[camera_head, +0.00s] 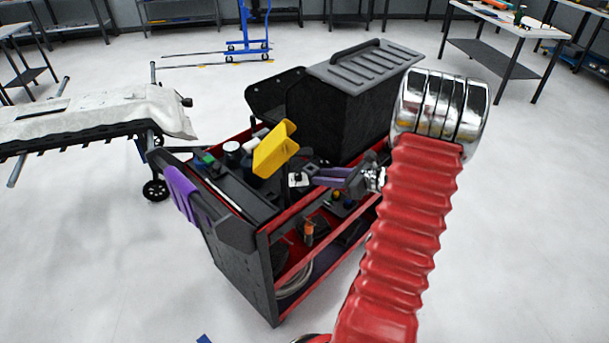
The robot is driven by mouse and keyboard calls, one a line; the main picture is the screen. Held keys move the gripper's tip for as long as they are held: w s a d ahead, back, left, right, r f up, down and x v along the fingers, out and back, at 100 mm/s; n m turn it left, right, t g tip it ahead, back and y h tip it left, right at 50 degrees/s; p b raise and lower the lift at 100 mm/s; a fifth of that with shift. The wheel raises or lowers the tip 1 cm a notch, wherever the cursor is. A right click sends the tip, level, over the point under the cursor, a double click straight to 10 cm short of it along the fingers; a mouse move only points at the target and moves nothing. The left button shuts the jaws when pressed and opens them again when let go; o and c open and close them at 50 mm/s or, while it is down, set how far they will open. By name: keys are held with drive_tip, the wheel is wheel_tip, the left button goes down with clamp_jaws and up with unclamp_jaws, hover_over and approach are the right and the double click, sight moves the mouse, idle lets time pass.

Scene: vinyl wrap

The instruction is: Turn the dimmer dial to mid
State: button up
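My gripper (312,176) reaches left over the top of the red and black tool cart. Its fingers look dark and purple, and they end beside a small white piece (297,180) with a dark spot on it. This may be the dimmer dial, but it is too small to be sure, and no dial marking or setting can be read. I cannot tell whether the fingers touch it or how far apart they are. My red arm and its chrome joint hide part of the cart's right side.
The cart (262,235) carries a yellow holder (275,149) left of my gripper, a large black lidded bin (345,105) behind it, and a purple cloth (185,192) on its left end. A covered stand (95,115) is at left. Open floor lies in front.

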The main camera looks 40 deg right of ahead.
sight(300, 175)
drive_tip(key=x, duration=0.8)
drive_tip(key=shift+w+f, duration=0.2)
drive_tip(key=shift+w, duration=0.15)
drive_tip(key=shift+c, duration=0.4)
